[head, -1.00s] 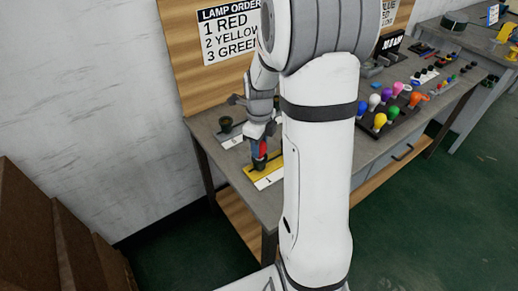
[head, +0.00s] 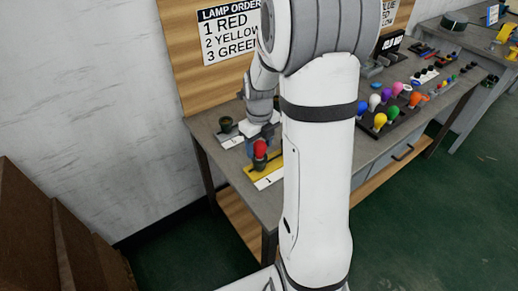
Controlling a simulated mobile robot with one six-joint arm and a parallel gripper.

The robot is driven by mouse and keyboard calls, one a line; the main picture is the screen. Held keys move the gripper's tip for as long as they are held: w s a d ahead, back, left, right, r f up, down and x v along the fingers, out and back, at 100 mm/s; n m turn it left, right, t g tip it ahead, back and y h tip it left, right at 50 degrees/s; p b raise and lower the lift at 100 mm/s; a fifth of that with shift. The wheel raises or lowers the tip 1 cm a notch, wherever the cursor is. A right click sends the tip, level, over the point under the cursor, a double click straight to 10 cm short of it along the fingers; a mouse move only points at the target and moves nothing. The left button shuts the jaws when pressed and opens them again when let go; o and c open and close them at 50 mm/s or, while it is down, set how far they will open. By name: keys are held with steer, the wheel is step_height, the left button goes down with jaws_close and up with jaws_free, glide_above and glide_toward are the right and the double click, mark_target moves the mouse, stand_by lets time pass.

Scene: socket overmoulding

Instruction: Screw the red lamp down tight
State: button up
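The red lamp (head: 260,148) stands upright in the dark socket (head: 259,164) on the yellow-edged plate marked 1 (head: 268,180). Its red bulb shows clearly. I cannot tell how deep the lamp sits in the socket. My gripper (head: 255,140) comes down from above, just behind and beside the bulb. Its fingers are mostly hidden or too small to make out, so I cannot tell whether they touch the lamp or are open or shut.
Another dark socket (head: 227,124) on a white plate (head: 231,141) is behind, to the left. A rack (head: 376,131) of several coloured lamps stands to the right on the table. A sign (head: 228,35) lists red, yellow, green. My arm hides the table's middle.

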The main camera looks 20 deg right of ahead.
steer(key=shift+o, duration=0.6)
steer(key=n, duration=0.6)
steer(key=shift+n, duration=0.3)
steer(key=n, duration=0.6)
steer(key=shift+n, duration=0.4)
steer(key=n, duration=0.4)
steer(key=shift+n, duration=0.4)
steer(key=n, duration=0.4)
steer(key=shift+n, duration=0.4)
steer(key=shift+c, duration=0.3)
